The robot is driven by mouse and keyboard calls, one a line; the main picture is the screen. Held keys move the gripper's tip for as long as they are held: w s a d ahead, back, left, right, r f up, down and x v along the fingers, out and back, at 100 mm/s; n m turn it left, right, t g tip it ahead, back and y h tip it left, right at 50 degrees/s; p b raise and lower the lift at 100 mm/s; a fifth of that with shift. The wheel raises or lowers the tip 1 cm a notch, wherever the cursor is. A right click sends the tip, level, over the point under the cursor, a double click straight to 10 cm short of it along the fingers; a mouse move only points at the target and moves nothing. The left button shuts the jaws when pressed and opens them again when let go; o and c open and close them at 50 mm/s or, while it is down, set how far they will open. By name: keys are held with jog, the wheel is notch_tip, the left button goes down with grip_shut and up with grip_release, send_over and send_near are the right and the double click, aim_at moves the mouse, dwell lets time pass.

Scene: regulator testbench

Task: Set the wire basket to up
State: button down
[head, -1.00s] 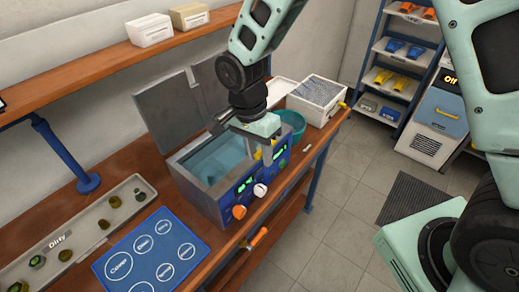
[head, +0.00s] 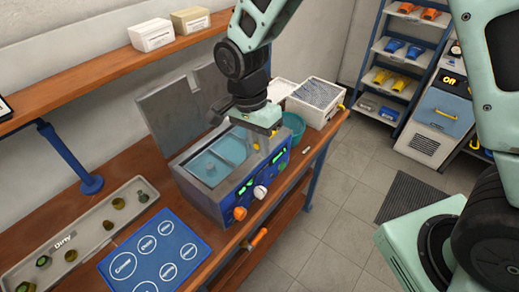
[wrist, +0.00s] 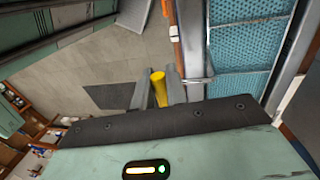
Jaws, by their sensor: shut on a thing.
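The wire basket (head: 228,150) shows as light blue mesh panels near the top of the open grey and blue tank (head: 197,198). In the wrist view the basket's blue mesh (wrist: 235,55) fills the upper right, beside my gripper. My gripper (wrist: 160,85) is shut on a yellow handle (wrist: 159,90), with one grey finger on each side. In the head view my gripper (head: 262,145) is at the tank's right front side, and it partly hides the handle. The tank's lid (head: 180,100) stands open behind.
A blue mat with circles (head: 155,255) and a long tray marked Dirty (head: 85,232) lie left of the tank. A green bowl (head: 293,125) and a white box (head: 316,98) stand right of it. Knobs (head: 260,192) project from the tank's front. A shelf (head: 120,63) runs above the bench.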

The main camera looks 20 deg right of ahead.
notch_tip(320, 180, up, 2)
jog(key=shift+w+r, duration=0.1)
jog(key=shift+r, duration=0.1)
jog(key=c, duration=1.5)
grip_release()
jog(key=shift+w+a+r, duration=0.1)
jog(key=shift+r, duration=0.35)
jog(key=r+b, duration=0.1)
jog(key=r, duration=0.4)
jog(key=w+a+r+b, duration=0.1)
jog(key=r+b, duration=0.1)
jog(key=r, duration=0.3)
jog(key=w+r+b, duration=0.1)
jog(key=r, duration=0.5)
jog(key=shift+w+a, duration=0.25)
jog(key=shift+a, duration=0.1)
